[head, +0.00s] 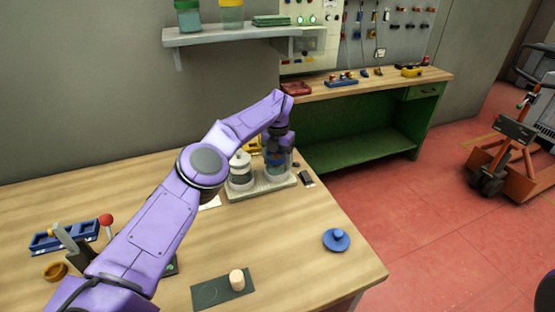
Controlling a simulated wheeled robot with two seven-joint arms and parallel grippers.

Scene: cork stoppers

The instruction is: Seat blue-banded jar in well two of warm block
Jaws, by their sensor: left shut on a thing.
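The warm block (236,194), a pale slab, sits near the back right of the wooden table. A glass jar with a dark band and white top (240,172) stands in its left part. My left gripper (277,152) points down over the block's right part and is shut on a glass jar with a blue band (275,169). This jar is upright at the right well. The gripper covers its upper part, and I cannot tell whether its base is fully down in the well. My right gripper is not in view.
A cork stopper (237,277) stands on a dark mat (208,294) at the front. A blue round lid-like piece (336,240) lies near the right edge. A small dark item (307,179) lies beside the block. A blue tray (62,236) is at left.

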